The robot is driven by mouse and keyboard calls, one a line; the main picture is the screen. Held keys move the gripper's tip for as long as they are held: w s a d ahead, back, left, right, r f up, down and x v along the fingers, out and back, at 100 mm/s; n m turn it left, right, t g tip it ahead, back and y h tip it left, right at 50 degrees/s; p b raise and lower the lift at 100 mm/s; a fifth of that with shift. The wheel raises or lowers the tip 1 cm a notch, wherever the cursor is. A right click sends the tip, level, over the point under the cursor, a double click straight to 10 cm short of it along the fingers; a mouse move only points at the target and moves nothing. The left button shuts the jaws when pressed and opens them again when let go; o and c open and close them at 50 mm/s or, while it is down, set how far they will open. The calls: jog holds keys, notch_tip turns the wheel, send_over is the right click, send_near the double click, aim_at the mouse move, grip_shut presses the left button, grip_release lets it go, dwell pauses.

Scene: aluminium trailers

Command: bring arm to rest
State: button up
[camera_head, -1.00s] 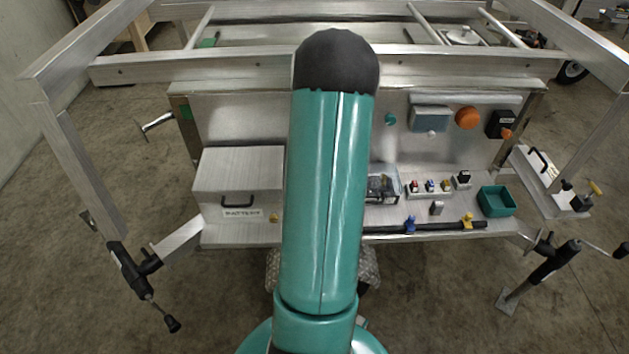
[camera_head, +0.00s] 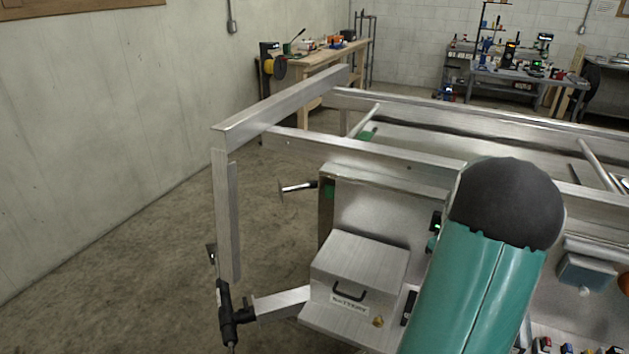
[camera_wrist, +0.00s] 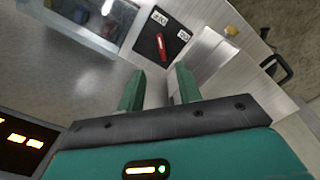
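My green arm with its dark rounded joint fills the lower right of the head view and hides part of the trailer front. My gripper (camera_wrist: 158,90) shows in the wrist view with its two green fingers apart and nothing between them. Beyond the fingertips is a black switch plate (camera_wrist: 160,36) with a red handle and white labels. The gripper itself is not visible in the head view.
A metal box labelled battery (camera_head: 360,269) with a black handle sits on the trailer shelf. The aluminium trailer frame (camera_head: 300,98) runs above it. A wooden workbench (camera_head: 315,57) and a grey tool bench (camera_head: 520,75) stand behind. The floor at left is clear.

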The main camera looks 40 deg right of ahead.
jog(key=w+a+r+n+t+h, duration=0.1)
jog(key=w+a+r, duration=0.35)
jog(key=a, duration=0.35)
jog(key=w+a+r, duration=0.4)
jog(key=a+r, duration=0.1)
jog(key=a, duration=0.3)
jog(key=w+a+r+n+t+h, duration=0.1)
jog(key=w+a+r, duration=0.3)
jog(key=a, duration=0.4)
jog(key=s+a+r+t, duration=0.1)
jog(key=s+a, duration=0.1)
jog(key=a, duration=0.6)
jog(key=s+a+r+n+t+y, duration=0.1)
jog(key=s+a+r, duration=0.1)
jog(key=a, duration=0.6)
jog(key=s+a+r+t+y, duration=0.1)
jog(key=s+a, duration=0.2)
jog(key=a, duration=0.5)
jog(key=shift+s+a+r+t, duration=0.2)
jog(key=shift+a+r+t, duration=0.1)
jog(key=shift+a+r, duration=0.05)
